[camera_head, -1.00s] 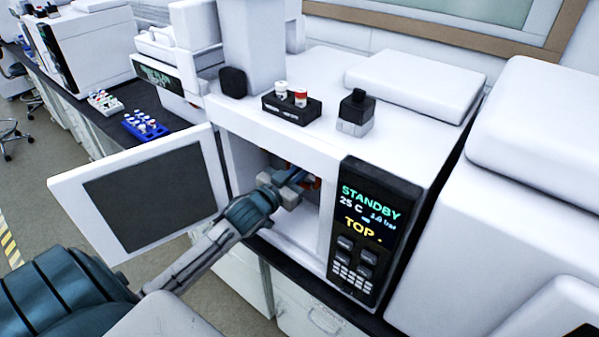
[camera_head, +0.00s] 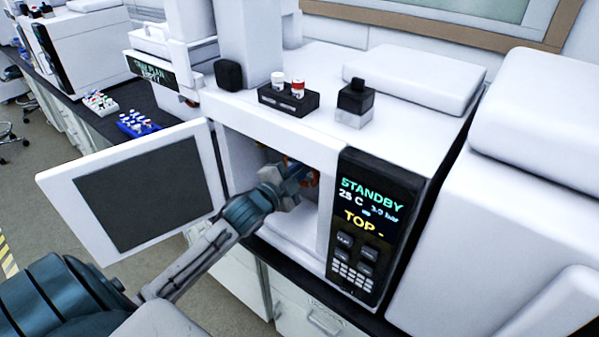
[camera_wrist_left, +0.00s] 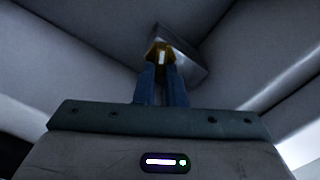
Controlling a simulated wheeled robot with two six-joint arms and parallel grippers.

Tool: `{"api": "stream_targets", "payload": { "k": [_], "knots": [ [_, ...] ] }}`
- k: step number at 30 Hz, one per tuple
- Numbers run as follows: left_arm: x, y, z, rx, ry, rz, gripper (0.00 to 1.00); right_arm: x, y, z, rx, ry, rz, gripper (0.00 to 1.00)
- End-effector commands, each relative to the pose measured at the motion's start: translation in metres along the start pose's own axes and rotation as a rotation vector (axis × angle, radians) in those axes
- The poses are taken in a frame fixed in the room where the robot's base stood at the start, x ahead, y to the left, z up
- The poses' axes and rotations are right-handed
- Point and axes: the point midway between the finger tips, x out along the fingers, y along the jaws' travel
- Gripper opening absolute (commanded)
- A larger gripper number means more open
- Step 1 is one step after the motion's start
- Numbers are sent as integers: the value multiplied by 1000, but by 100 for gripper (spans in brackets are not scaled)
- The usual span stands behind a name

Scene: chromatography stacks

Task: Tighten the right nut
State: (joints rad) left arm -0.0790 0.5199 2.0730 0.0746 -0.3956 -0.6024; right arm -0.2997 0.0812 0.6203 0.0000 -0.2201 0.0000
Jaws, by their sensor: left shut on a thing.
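My left gripper (camera_head: 296,178) reaches through the open door into the white oven compartment of the instrument. In the left wrist view its two blue fingers (camera_wrist_left: 161,78) are shut on a small brass-coloured nut (camera_wrist_left: 160,53). A grey metal block sits right behind the nut. In the head view the gripper body hides the nut and most of the fingers. A bit of orange (camera_head: 313,179) shows just right of the gripper inside the compartment. I cannot tell how far the nut is threaded. My right gripper is not in view.
The open door (camera_head: 140,195) with its dark panel stands left of my arm. The control panel (camera_head: 370,215) reads STANDBY, 25 C and TOP, right of the opening.

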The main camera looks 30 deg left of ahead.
Motion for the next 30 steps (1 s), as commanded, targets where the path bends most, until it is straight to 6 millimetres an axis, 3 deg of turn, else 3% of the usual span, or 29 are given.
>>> {"api": "stream_targets", "payload": {
  "k": [15, 30],
  "knots": [
    [0, 6, 2, 407, 0, 1, 0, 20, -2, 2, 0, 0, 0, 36],
    [0, 7, 2, 534, -1, 2, 0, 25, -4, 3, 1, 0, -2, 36]
  ]
}}
